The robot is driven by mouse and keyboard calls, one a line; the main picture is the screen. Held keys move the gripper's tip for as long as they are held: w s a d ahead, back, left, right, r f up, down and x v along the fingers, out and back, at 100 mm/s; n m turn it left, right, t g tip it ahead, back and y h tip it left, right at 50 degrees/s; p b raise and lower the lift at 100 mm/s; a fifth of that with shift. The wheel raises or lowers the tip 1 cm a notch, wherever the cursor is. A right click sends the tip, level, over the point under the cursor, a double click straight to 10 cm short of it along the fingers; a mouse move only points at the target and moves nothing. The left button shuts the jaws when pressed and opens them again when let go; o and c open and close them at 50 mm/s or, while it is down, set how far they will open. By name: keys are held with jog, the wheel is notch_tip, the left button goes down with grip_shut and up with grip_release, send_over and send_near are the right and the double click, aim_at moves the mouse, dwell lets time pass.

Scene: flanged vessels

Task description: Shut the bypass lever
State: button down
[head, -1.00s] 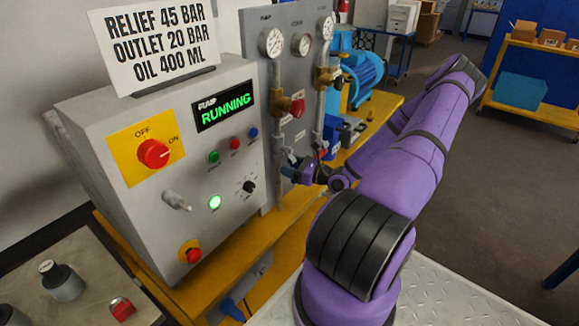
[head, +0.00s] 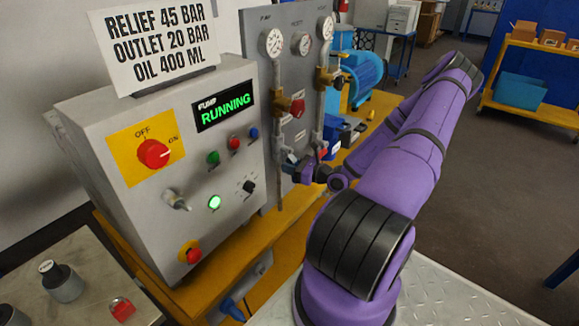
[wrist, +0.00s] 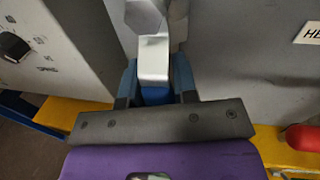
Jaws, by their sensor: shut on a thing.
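The bypass lever shows in the wrist view as a flat silver arm (wrist: 153,58) with a blue grip at its near end. My gripper (wrist: 155,88) is shut on that blue grip, one finger on each side of it. In the head view my gripper (head: 298,168) is at the lower part of the left pipe on the grey panel. The lever is mostly hidden there by my gripper, and its exact angle is hard to tell.
The control cabinet (head: 110,210) stands close on the left, its display reading RUNNING. A red handle (wrist: 300,137) is at right in the wrist view. Gauges (head: 271,42) and a red knob (head: 298,107) sit above my gripper. A yellow frame (head: 225,275) runs below.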

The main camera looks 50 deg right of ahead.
jog(key=d+r+n+g+h, duration=0.1)
jog(key=d+r+n+h, duration=0.2)
jog(key=n, duration=1.2)
jog(key=shift+w+d+r+h, duration=0.3)
jog(key=shift+d+r, duration=0.95)
jog(key=shift+d, duration=0.25)
jog(key=shift+r, duration=0.1)
jog(key=c, duration=0.9)
grip_release()
jog(key=shift+s, duration=0.15)
jog(key=s, duration=0.3)
jog(key=s+r, duration=0.1)
jog(key=s, duration=0.3)
jog(key=s+r, duration=0.1)
jog(key=s, duration=0.2)
jog(key=shift+s+d, duration=0.2)
jog(key=shift+d, duration=0.15)
